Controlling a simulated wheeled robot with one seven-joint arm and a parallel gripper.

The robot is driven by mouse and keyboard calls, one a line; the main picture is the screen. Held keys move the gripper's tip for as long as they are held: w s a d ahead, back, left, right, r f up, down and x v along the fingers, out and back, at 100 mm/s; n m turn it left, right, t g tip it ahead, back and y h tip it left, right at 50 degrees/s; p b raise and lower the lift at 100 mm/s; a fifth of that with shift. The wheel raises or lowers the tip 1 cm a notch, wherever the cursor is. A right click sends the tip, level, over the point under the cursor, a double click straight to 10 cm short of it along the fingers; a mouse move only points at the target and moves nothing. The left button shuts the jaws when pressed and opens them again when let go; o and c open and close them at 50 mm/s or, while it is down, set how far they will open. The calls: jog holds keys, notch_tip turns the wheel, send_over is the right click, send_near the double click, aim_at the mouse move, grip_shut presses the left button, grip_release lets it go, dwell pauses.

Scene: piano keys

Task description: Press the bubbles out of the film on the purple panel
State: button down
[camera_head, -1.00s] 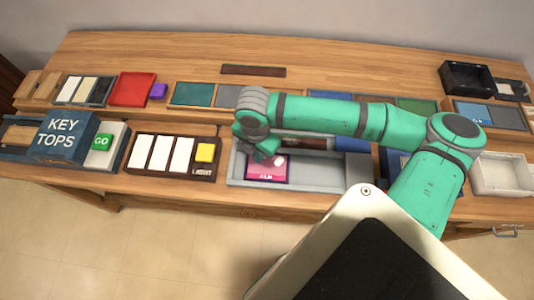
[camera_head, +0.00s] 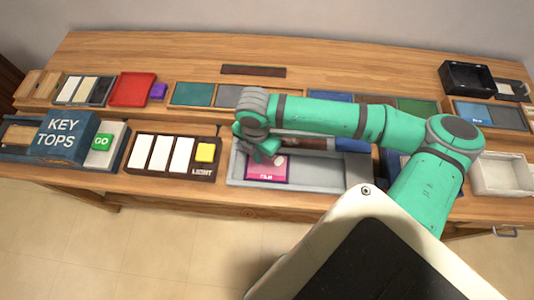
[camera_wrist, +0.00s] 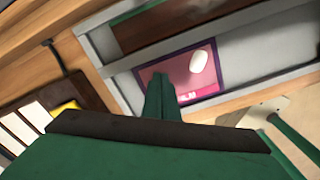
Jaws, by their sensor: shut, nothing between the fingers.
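The purple panel (camera_head: 250,166) lies in the left part of a grey tray, with a pink film (camera_head: 267,172) on it. In the wrist view the panel's purple rim (camera_wrist: 213,44) frames the pink film (camera_wrist: 207,88). One pale, rounded bubble (camera_wrist: 200,67) stands out on the film, right of my fingers. The film's lettering is partly hidden by my fingers. My gripper (camera_head: 266,155) is shut and empty at the panel's back edge in the head view. In the wrist view my gripper (camera_wrist: 160,78) overlaps the film's left part. Whether it touches the film I cannot tell.
The grey tray (camera_head: 325,175) has raised walls and bare floor right of the panel. A brown-and-blue item (camera_head: 352,145) lies along its back. A dark box with white keys and a yellow button (camera_head: 206,152) stands left; a white bin (camera_head: 503,175) stands far right.

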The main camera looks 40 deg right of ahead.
notch_tip(320, 180, up, 7)
jog(key=shift+r, duration=0.2)
dwell(0.7)
dwell(0.4)
